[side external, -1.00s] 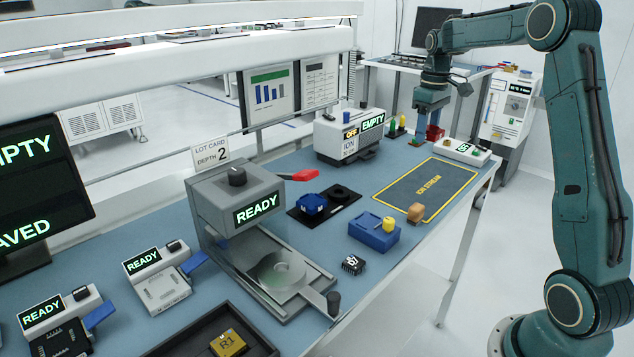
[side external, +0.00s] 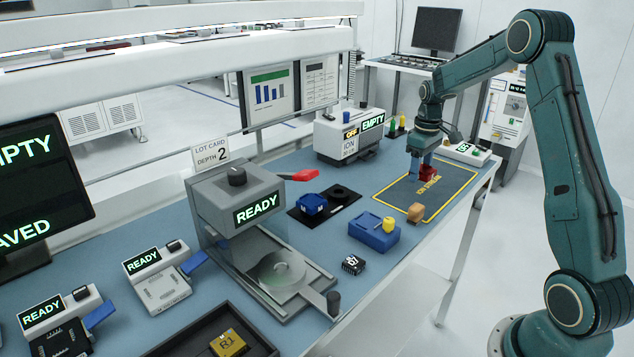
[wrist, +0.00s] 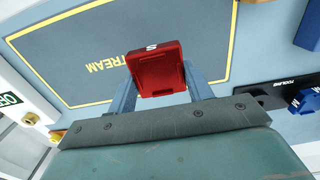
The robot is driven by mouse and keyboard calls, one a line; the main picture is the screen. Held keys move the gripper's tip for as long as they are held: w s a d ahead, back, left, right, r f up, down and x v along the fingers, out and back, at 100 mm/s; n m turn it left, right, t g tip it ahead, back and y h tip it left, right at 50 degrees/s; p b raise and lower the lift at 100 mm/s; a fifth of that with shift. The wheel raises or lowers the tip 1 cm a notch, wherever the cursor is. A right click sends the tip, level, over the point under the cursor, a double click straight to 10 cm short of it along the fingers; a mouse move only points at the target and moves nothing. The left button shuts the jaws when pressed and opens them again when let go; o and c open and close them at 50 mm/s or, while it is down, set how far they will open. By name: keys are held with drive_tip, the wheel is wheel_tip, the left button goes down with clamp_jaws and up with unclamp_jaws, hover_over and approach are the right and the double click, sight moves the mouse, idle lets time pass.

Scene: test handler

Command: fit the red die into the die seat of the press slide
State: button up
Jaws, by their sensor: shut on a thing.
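My gripper (side external: 423,168) is shut on the red die (side external: 428,174). It holds the die over the yellow-bordered ION STREAM mat (side external: 396,193); I cannot tell the gap below it. In the wrist view the red die (wrist: 158,72) sits between the two blue fingers (wrist: 158,88), with a white letter on its top edge. The grey press (side external: 238,200) shows READY. Its slide (side external: 300,290) is pulled out at the front, with a round, pale die seat (side external: 281,268) that looks empty.
A blue die (side external: 312,204) sits on a black tooling plate (side external: 346,208) beside an empty round spot. A blue block (side external: 374,234) with a yellow knob, a tan block (side external: 416,212) and a black chip (side external: 353,265) lie between mat and press.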

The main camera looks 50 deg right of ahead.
sight(419, 179)
drive_tip(key=shift+f, duration=1.8)
drive_tip(key=shift+f, duration=0.1)
drive_tip(key=o, duration=1.1)
drive_tip(key=shift+c, duration=0.2)
wheel_tip(419, 179, up, 12)
drive_tip(key=shift+r, duration=0.1)
